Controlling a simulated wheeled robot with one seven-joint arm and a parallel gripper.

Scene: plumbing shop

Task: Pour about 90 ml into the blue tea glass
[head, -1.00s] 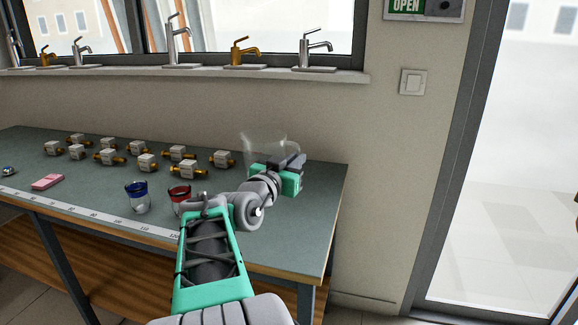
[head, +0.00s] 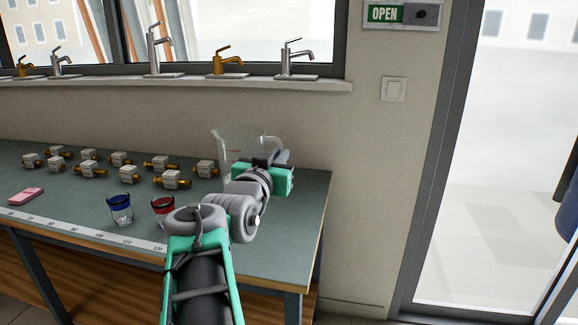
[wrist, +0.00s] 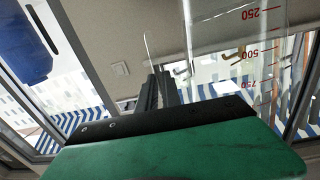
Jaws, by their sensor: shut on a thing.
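The blue tea glass (head: 121,211) stands upright on the bench near its front edge, a clear glass with a blue band at the rim. A similar glass with a red band (head: 162,211) stands just right of it. My gripper (head: 268,164) is shut on a clear measuring jug (head: 238,148), held above the bench's right end, behind and to the right of both glasses. In the wrist view the jug (wrist: 235,45) shows red marks such as 250, 500 and 750. Its liquid level cannot be told.
Several brass-and-white valves (head: 129,175) stand in rows behind the glasses. A pink block (head: 26,195) lies at left, and a measuring strip (head: 90,235) runs along the bench's front edge. Taps (head: 228,62) stand on the sill above. The bench's right front (head: 285,235) is clear.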

